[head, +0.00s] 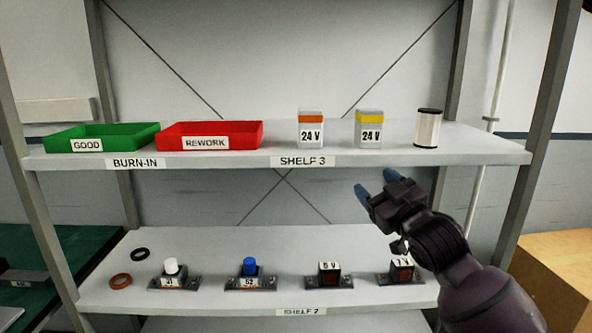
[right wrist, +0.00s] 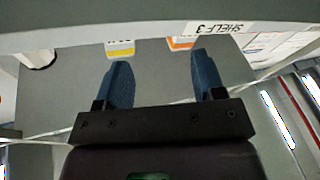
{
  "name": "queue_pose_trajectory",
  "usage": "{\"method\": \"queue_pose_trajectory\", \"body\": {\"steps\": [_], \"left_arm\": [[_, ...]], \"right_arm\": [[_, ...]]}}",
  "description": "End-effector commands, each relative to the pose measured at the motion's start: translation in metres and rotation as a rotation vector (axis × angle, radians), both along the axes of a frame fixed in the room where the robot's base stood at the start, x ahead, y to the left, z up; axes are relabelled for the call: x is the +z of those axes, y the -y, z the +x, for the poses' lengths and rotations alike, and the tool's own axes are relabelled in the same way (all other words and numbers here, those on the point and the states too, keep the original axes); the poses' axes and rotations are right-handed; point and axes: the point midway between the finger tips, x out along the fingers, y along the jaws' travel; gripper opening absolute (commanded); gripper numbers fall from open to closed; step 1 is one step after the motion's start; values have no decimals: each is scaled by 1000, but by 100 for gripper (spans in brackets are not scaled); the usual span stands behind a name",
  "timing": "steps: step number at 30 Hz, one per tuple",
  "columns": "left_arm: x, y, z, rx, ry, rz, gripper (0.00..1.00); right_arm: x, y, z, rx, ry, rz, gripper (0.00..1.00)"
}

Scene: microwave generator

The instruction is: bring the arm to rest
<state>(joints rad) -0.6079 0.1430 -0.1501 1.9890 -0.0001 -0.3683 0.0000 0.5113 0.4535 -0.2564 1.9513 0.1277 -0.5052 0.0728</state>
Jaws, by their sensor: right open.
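My right gripper (head: 376,190) is open and empty, with blue fingertips. In the head view it hangs in front of the rack, below the front edge of the upper shelf and above the lower shelf's right part. The right wrist view shows its two fingers (right wrist: 163,82) spread apart with nothing between them. My left gripper is not in view.
The upper shelf (head: 350,150) holds a green GOOD tray (head: 135,138), a red REWORK tray (head: 245,140), two 24 V boxes (head: 311,118) (head: 368,118) and a white cylinder (head: 427,130). The lower shelf (head: 215,303) holds several modules and two rings. A cardboard box (head: 560,265) stands right.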

Motion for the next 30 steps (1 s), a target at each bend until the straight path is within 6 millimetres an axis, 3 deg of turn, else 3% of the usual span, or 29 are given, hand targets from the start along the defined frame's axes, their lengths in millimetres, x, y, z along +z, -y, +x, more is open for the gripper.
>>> {"method": "queue_pose_trajectory", "body": {"steps": [1, 3, 8, 14, 20, 24, 30], "left_arm": [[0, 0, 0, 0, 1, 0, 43], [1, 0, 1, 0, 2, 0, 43], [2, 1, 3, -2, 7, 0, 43], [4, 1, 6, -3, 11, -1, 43], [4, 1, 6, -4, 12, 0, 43], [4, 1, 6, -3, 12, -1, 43], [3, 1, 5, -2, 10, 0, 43]], "right_arm": [[-27, 6, -6, -15, -25, 6, 63], [-58, 14, -14, -35, -52, 10, 63], [-129, 34, -40, -88, -127, 24, 63], [-215, 59, -85, -162, -251, 53, 63], [-297, 82, -145, -245, -410, 92, 63], [-350, 96, -196, -308, -532, 120, 63], [-411, 109, -273, -386, -696, 151, 63]]}}
